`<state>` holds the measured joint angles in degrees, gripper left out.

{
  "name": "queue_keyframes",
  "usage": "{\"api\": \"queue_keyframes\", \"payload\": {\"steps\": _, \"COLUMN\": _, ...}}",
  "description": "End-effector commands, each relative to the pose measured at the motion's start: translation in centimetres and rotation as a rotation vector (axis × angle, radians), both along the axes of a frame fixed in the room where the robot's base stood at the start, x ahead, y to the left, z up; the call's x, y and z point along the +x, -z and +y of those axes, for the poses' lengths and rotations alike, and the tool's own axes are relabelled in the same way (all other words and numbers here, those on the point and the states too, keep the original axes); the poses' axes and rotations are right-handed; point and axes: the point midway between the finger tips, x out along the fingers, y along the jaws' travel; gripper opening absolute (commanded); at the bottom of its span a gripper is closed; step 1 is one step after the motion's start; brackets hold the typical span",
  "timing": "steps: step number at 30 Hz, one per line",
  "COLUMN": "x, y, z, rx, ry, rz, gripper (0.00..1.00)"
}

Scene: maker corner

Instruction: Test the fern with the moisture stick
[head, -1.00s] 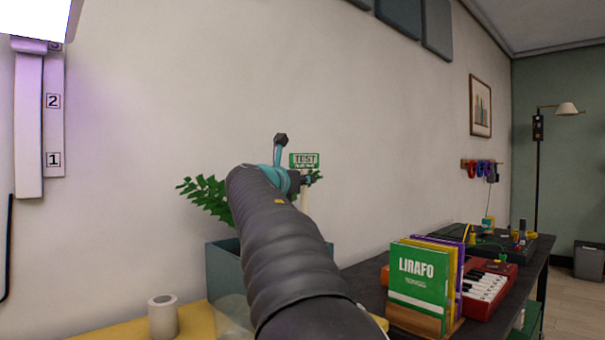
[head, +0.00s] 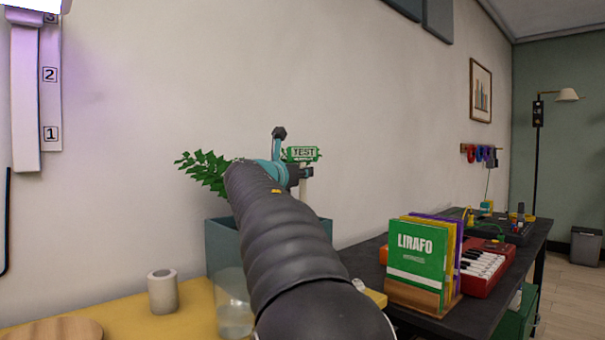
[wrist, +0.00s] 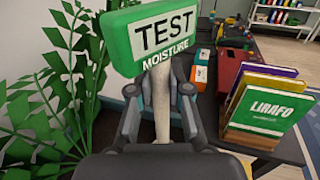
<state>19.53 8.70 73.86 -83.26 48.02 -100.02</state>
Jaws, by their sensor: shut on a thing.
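The moisture stick (wrist: 161,95) has a green head with a white label reading TEST MOISTURE and a pale shaft. My gripper (wrist: 161,100) is shut on its shaft, just below the head. The stick's head also shows in the head view (head: 302,154), above the far end of my arm. The fern (head: 203,171) stands in a teal square planter (head: 221,243) behind my arm. In the wrist view the fern's leaves (wrist: 62,85) lie left of the stick. The stick's lower end and the soil are hidden.
A white roll (head: 162,292) and a round wooden board (head: 60,331) are on the yellow surface. A clear container (head: 233,312) stands before the planter. A dark bench at right holds a book rack with a LIRAFO book (head: 416,262) and a red keyboard (head: 482,275).

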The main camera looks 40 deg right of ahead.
Motion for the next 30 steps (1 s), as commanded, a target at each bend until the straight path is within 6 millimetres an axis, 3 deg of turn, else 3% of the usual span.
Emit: {"api": "queue_keyframes", "payload": {"steps": 30, "x": -0.19, "y": 0.55, "z": 0.4, "rx": 0.0, "ry": 0.0, "rz": 0.0, "gripper": 0.0}}
